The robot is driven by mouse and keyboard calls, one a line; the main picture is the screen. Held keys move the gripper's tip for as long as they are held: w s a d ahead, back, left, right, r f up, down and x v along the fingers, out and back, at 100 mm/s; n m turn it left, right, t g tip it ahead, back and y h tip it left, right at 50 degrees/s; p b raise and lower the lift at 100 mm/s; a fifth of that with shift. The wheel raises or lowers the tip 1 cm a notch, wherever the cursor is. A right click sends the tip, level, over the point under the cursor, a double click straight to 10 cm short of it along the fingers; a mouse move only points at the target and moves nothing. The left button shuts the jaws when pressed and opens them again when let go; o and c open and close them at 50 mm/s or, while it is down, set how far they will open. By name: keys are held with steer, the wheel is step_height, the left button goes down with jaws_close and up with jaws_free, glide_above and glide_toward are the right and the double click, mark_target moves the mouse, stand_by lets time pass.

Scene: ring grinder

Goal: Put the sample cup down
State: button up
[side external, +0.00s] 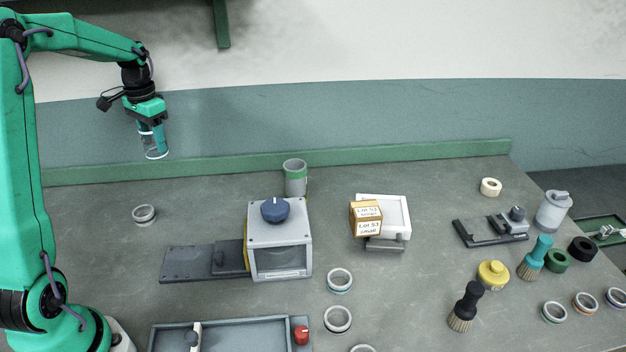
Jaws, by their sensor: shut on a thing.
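My gripper (151,127) is at the upper left in the side external view, high above the bench and pointing down. It is shut on a clear cup (156,150), taken as the sample cup, whose lower part hangs below the fingers. The fingers hide the cup's upper part. The cup is clear of every surface and appears nearly upright. Whether it holds anything is too small to tell.
A small ring (144,214) lies on the bench (95,240) below. A grey box with a blue knob (275,210) and a green-banded cylinder (295,180) stand to the right. A tray (240,325) is in front. Bare bench surrounds the small ring.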

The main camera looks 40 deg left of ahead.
steer(key=w+d+m, duration=0.2)
steer(key=w+d, duration=0.3)
steer(key=d, duration=0.6)
steer(key=w+d+m, duration=0.1)
steer(key=w+d, duration=0.4)
steer(key=d, duration=0.7)
steer(key=w+d+m, duration=0.2)
steer(key=w+d, duration=0.3)
steer(key=d, duration=0.6)
steer(key=s+d+m, duration=0.2)
steer(key=s+d, duration=0.2)
steer(key=d, duration=0.7)
steer(key=s+d+m, duration=0.1)
steer(key=s+d, duration=0.4)
steer(key=d, duration=0.7)
steer(key=s+d+m, duration=0.2)
steer(key=s+d, duration=0.2)
steer(key=d, duration=0.7)
steer(key=w+a+f, duration=0.1)
steer(key=w+f, duration=0.2)
steer(key=f, duration=0.1)
steer(key=w+a+f, duration=0.2)
steer(key=w+f, duration=0.2)
steer(key=w+a+f, duration=0.1)
steer(key=w+f, duration=0.3)
steer(key=shift+a, duration=0.35)
steer(key=shift+f, duration=2.05)
steer(key=shift+f, duration=0.15)
